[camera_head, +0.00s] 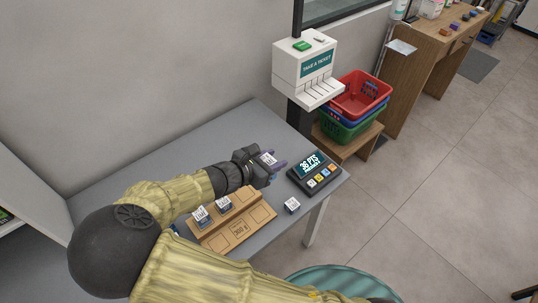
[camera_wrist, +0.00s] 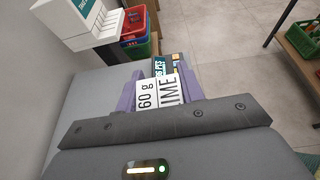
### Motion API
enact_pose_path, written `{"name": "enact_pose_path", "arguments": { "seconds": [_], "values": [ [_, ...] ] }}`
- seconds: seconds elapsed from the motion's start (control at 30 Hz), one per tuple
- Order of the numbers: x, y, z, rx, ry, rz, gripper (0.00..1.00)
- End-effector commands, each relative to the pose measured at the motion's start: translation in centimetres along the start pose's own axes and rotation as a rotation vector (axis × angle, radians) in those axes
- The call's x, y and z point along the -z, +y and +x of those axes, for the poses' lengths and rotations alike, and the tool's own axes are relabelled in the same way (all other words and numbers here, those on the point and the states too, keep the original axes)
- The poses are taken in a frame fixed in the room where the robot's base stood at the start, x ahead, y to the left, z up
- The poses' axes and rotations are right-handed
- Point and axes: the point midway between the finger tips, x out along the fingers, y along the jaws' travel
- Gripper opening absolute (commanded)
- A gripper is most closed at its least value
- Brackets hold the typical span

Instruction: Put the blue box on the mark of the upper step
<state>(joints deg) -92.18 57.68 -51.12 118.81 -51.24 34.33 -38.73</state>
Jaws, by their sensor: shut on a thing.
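My gripper (camera_head: 272,169) is shut on a small box with a white printed face (camera_head: 269,158), held over the counter to the right of the brown stepped stand (camera_head: 226,240). In the wrist view the box (camera_wrist: 168,92) sits between the purple fingers, its label reading "60 g" and "IME"; the fingers hide its sides, so I cannot tell its colour. Two small boxes with white tops and dark bluish sides, a left one (camera_head: 200,214) and a right one (camera_head: 223,204), stand on the upper step. The outlined mark right of them is bare, and the lower step has outlined marks.
A dark points terminal (camera_head: 314,172) stands right of my gripper. Another small white-topped box (camera_head: 292,205) is on the grey counter (camera_head: 130,185) near its front edge. A white ticket dispenser (camera_head: 306,66) rises behind, beside stacked baskets (camera_head: 361,95). The counter's back left is clear.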

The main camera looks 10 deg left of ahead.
Motion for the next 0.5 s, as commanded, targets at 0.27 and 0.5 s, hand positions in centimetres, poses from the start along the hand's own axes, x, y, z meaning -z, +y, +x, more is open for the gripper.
{"name": "enact_pose_path", "arguments": {
  "seconds": [0.27,0.5],
  "values": [
    [1.8,-0.6,2.0,-0.006,-0.004,-0.006,0.11],
    [3.9,-1.5,4.5,-0.018,-0.008,-0.014,0.11]
  ]
}}
